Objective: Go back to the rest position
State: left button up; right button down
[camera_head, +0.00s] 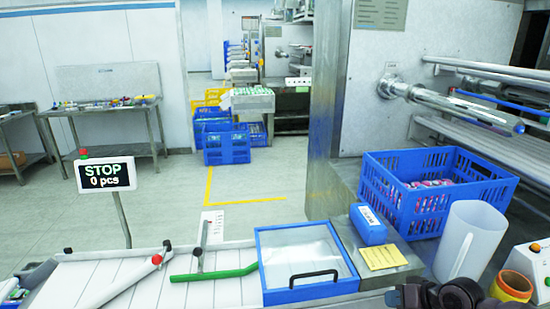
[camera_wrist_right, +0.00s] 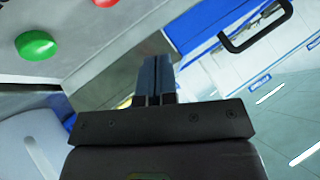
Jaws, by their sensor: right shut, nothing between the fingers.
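My right gripper (camera_head: 440,294) shows as a dark shape at the bottom edge of the head view, in front of the white pitcher (camera_head: 470,242). In the right wrist view, its two dark fingers (camera_wrist_right: 155,76) are together, with nothing between them. A blue-framed clear lid (camera_head: 305,262) with a black handle lies to the left of the gripper in the head view. Its blue edge and the handle (camera_wrist_right: 256,28) also show in the right wrist view.
A blue crate (camera_head: 405,212) of packets, a blue block (camera_head: 368,225) and a yellow note (camera_head: 383,256) lie beyond the gripper. An orange roll (camera_head: 514,284) and a button box (camera_head: 540,262) stand at right. A STOP sign (camera_head: 105,175) stands at left. Open floor (camera_head: 175,205) lies behind.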

jog(key=s+a+f+n+t+h, duration=0.1)
jog(key=s+t, duration=0.1)
jog(key=s, duration=0.1)
jog(key=s+a+f+n+t+h, duration=0.1)
jog(key=s+a+f+t, duration=0.1)
jog(key=s, duration=0.1)
jog(key=s+a+f+n+t+h, duration=0.1)
jog(key=s+n+t+h, duration=0.1)
jog(key=s, duration=0.1)
jog(key=shift+s+a+f, duration=0.15)
jog(key=shift+a, duration=0.15)
pick_arm(q)
jog(key=shift+s+f+b, duration=0.1)
jog(key=shift+f+b, duration=0.25)
pick_arm(e)
jog(key=s+f+m+g+h, duration=0.1)
jog(key=s+f+m+h, duration=0.1)
jog(key=s+f, duration=0.4)
jog(key=s, duration=0.5)
jog(key=shift+s+a+f+m+g, duration=0.15)
jog(key=shift+a+f+m+g, duration=0.15)
jog(key=shift+g, duration=0.1)
